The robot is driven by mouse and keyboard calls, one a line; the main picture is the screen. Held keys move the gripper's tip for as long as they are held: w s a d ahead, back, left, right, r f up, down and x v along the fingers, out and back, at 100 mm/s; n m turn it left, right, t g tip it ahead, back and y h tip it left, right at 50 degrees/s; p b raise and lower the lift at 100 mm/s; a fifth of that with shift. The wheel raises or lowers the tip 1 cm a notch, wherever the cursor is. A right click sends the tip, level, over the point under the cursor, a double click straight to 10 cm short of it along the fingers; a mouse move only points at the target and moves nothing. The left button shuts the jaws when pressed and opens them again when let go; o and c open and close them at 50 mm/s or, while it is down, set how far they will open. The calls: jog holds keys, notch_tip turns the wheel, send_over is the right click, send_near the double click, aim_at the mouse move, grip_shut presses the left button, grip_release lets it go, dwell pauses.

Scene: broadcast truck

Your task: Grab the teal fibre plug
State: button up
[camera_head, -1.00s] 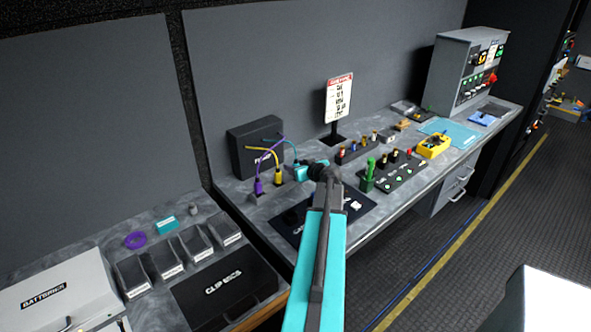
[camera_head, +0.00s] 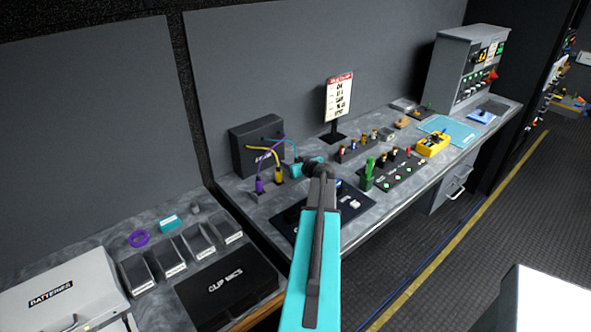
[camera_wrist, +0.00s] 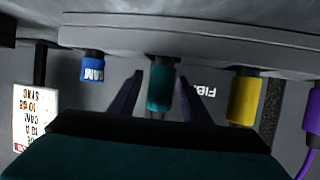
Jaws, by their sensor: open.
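The teal fibre plug (camera_wrist: 160,88) shows in the wrist view, which is upside down. It stands in the row under the pale ledge, between a blue plug marked CAM (camera_wrist: 92,66) and a yellow plug (camera_wrist: 243,97). My gripper (camera_wrist: 160,78) is open, with one dark finger on each side of the teal plug. I cannot tell whether either finger touches it. A teal cable (camera_head: 291,142) arcs down to that spot.
A purple plug (camera_head: 260,186) stands left of the yellow one, with its cable to the black box (camera_head: 250,150). A sign stand (camera_head: 339,98), a green plug (camera_head: 367,178) and panels of small connectors stand to the right. A black mat lies in front.

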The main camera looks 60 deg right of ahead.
grip_shut()
jog(key=shift+r, duration=0.2)
jog(key=shift+r+b, duration=0.8)
jog(key=shift+r, duration=0.25)
jog(key=s+a+r+b, duration=0.1)
jog(key=s+a+b, duration=0.1)
jog(key=s, duration=0.5)
jog(key=s+a+r+b, duration=0.1)
jog(key=s+b, duration=0.3)
jog(key=s, duration=0.4)
jog(key=shift+s+a+r, duration=0.3)
jog(key=shift+a, duration=0.05)
